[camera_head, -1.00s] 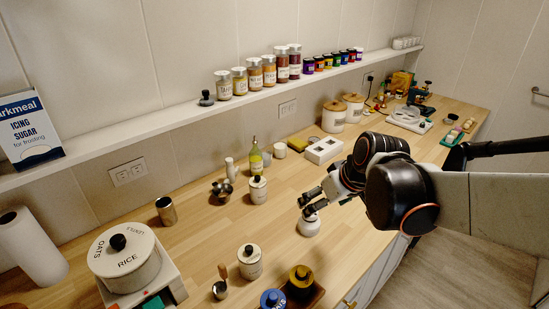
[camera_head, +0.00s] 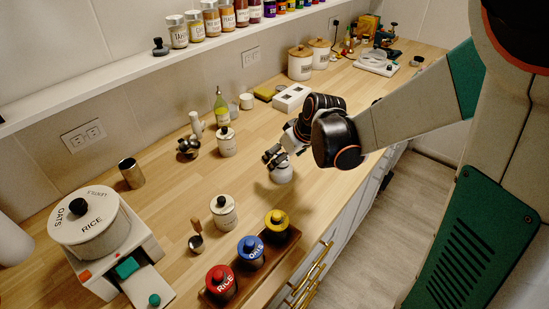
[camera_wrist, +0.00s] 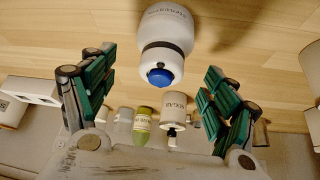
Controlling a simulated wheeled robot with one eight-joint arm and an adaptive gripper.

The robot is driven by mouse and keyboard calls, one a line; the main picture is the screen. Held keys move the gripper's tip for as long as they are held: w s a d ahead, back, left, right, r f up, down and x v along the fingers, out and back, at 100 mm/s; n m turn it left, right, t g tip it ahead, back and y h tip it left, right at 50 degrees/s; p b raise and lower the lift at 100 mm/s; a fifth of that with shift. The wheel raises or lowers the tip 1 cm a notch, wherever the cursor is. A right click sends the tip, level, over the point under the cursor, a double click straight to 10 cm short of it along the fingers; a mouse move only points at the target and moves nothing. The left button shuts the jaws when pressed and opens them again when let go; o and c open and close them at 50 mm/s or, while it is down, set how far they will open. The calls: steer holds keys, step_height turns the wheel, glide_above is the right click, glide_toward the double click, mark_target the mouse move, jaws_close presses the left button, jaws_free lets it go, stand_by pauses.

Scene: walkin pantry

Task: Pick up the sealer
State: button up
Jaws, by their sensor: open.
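A small rounded white device (camera_head: 281,175) stands upright on the wooden counter, near its front edge. In the wrist view it has a dark band, a blue button on top and lettering too small to read; I take this white device (camera_wrist: 167,35) for the sealer, though I cannot read its name. My gripper (camera_head: 273,157) is just above and beside it in the head view, partly covering its top. In the wrist view my gripper (camera_wrist: 158,88) is open, with green-padded fingers spread on either side of the blue button and nothing between them held.
A white sugar jar (camera_head: 227,142), a green bottle (camera_head: 221,107) and a white box (camera_head: 292,97) stand behind. A wooden tray (camera_head: 287,246) with red, blue and yellow-lidded jars is in front, near another white jar (camera_head: 223,212). Counter around the device is clear.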

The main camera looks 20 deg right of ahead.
steer(key=shift+b+x, duration=1.45)
steer(key=shift+x, duration=1.6)
steer(key=shift+s+d, duration=0.1)
steer(key=c, duration=1.3)
